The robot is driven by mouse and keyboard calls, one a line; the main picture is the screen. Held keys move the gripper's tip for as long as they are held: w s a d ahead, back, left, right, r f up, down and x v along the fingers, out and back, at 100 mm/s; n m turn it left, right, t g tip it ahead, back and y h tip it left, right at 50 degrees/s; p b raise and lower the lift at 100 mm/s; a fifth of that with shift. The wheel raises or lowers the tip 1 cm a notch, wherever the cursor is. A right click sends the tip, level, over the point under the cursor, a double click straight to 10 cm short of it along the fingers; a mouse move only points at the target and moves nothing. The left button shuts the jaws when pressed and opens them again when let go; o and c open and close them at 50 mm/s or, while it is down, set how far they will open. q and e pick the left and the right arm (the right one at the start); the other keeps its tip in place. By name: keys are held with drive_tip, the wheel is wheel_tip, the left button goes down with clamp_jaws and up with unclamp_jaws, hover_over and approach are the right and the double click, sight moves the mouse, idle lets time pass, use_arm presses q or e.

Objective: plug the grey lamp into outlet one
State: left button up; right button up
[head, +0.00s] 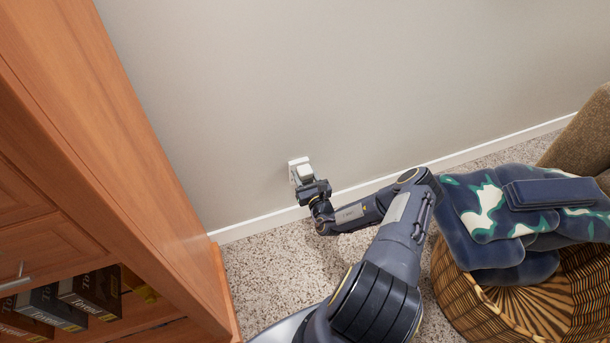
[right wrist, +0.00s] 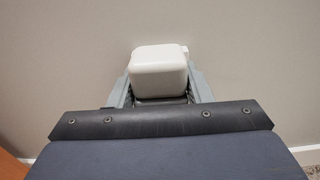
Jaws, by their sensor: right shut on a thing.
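A white outlet plate (head: 294,164) is on the wall, low above the baseboard. My right gripper (head: 308,183) is right in front of it, shut on a pale rounded plug (head: 305,173). In the right wrist view the plug (right wrist: 158,66) sits between the two fingers (right wrist: 160,88), facing the wall. The plug covers most of the outlet, and I cannot tell whether its prongs are in the sockets. No lamp body or cord can be made out. My left gripper is not in view.
A wooden cabinet (head: 110,140) with boxes (head: 90,290) on a low shelf stands at the left. A wicker basket (head: 470,295) with dark blue patterned fabric (head: 480,215) and a brown seat (head: 585,135) are at the right. Speckled carpet (head: 270,270) lies clear between.

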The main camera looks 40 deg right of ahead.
drive_tip(key=shift+b+x, duration=0.4)
drive_tip(key=shift+x, duration=0.75)
drive_tip(key=shift+s, duration=0.2)
drive_tip(key=shift+s+a+p, duration=0.25)
drive_tip(key=shift+s+p, duration=0.35)
drive_tip(key=shift+p, duration=0.05)
drive_tip(key=shift+p, duration=0.5)
idle(1.2)
drive_tip(key=shift+b+x, duration=0.3)
drive_tip(key=shift+x, duration=0.55)
drive_tip(key=o, duration=1.1)
drive_tip(key=shift+d, duration=0.1)
drive_tip(key=shift+s, duration=0.1)
